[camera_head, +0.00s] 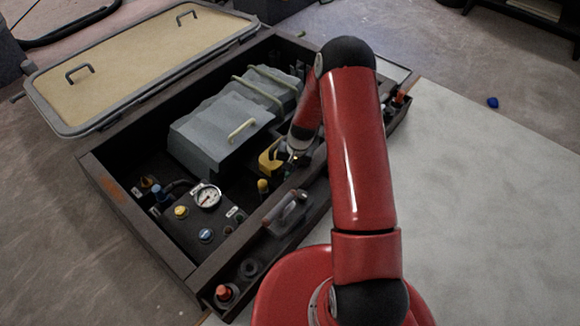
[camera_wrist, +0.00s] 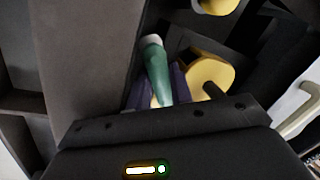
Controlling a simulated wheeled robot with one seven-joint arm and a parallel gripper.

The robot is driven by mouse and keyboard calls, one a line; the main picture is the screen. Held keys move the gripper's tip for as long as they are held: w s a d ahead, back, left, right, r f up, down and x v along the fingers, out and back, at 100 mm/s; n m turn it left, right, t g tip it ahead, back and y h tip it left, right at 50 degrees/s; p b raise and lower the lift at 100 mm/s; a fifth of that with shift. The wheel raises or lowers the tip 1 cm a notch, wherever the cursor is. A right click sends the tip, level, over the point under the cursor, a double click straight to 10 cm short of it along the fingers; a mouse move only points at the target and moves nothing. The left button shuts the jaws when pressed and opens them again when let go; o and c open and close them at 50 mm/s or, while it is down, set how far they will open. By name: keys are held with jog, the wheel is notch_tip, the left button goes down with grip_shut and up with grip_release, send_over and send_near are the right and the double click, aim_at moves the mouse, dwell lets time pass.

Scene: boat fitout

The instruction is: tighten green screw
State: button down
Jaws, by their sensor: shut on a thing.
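In the wrist view a green screw (camera_wrist: 156,68), a tapered green piece with a pale end, stands between the two dark purple fingers of my gripper (camera_wrist: 157,92). The fingers are shut on it. A yellow round part (camera_wrist: 210,78) lies right beside and behind it. In the head view my gripper (camera_head: 290,160) reaches down into the open dark box, next to a yellow part (camera_head: 268,160).
The dark box (camera_head: 140,225) holds a grey covered block (camera_head: 205,130), a pressure gauge (camera_head: 207,196), several coloured knobs and a clear handle-like part (camera_head: 286,212) on its near ledge. Its tan lid (camera_head: 140,65) lies open at the back left. The pale surface on the right (camera_head: 480,190) is clear.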

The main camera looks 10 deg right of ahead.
jog(key=m, duration=0.3)
jog(key=m+t, duration=0.1)
jog(key=m, duration=0.2)
jog(key=shift+a+m+h, duration=0.1)
jog(key=shift+m+h, duration=0.2)
jog(key=shift+h, duration=0.1)
dwell(0.4)
jog(key=c, duration=1.3)
grip_release()
jog(key=shift+s, duration=0.1)
jog(key=r+p, duration=0.1)
jog(key=r, duration=0.1)
jog(key=r+p, duration=0.2)
jog(key=r, duration=0.1)
jog(key=s+d+r+p, duration=0.1)
jog(key=r+p, duration=0.1)
jog(key=r, duration=0.1)
jog(key=shift+a, duration=0.1)
